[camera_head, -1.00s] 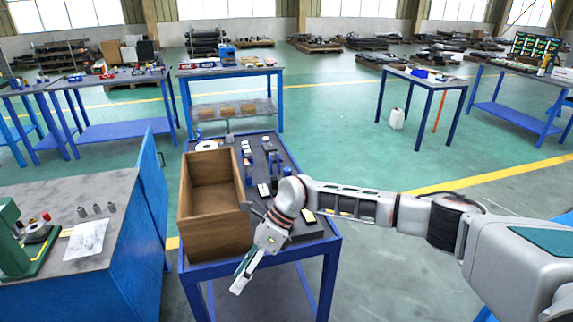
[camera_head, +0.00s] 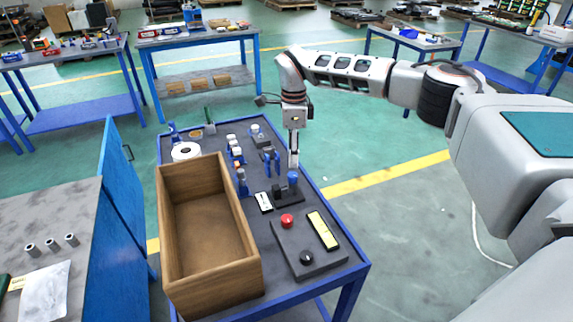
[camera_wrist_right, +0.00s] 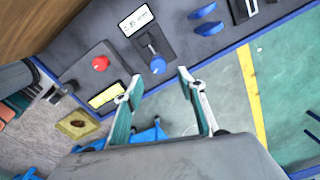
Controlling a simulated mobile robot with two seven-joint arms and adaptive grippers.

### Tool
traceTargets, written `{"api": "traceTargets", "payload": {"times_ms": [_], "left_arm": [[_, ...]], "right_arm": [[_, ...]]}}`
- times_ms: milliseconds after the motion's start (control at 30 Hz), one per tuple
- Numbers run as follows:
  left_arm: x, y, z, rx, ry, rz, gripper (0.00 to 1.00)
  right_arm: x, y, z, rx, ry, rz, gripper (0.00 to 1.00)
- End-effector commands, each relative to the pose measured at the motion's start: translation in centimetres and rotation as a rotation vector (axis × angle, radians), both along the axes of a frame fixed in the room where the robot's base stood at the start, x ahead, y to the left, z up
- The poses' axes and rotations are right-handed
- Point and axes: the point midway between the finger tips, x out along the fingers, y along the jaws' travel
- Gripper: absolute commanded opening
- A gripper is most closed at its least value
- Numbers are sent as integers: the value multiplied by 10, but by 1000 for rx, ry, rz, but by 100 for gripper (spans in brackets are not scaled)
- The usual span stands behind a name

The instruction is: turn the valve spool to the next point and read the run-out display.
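A small dark fixture (camera_head: 281,191) with a blue knob (camera_head: 292,178) stands on the cart; I cannot tell for sure that this is the valve spool. Beside it lies a white display (camera_head: 264,202) with dark marks, too small to read; it also shows in the right wrist view (camera_wrist_right: 136,20). My right gripper (camera_head: 293,162) points down just above the blue knob. In the right wrist view its fingers (camera_wrist_right: 160,77) are apart with nothing between them, and the blue knob (camera_wrist_right: 158,66) shows just beyond the tips. My left gripper is not in view.
A dark panel (camera_head: 291,238) with a red button (camera_head: 287,221), a black knob (camera_head: 307,257) and a yellow-edged plate (camera_head: 323,230) lies at the cart's near end. An open wooden box (camera_head: 254,270) stands at its left. Small blue holders (camera_head: 241,182) stand behind.

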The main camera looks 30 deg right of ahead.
Motion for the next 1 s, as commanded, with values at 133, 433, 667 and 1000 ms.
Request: {"api": "traceTargets", "payload": {"times_ms": [133,433,667,1000], "left_arm": [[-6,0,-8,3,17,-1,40],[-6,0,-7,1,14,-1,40],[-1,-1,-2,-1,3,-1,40],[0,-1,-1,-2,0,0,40]], "right_arm": [[-1,1,-19,1,5,-1,40],[-1,1,-63,1,3,0,40],[0,1,-75,1,1,0,40],[0,1,-75,1,1,0,11]]}}
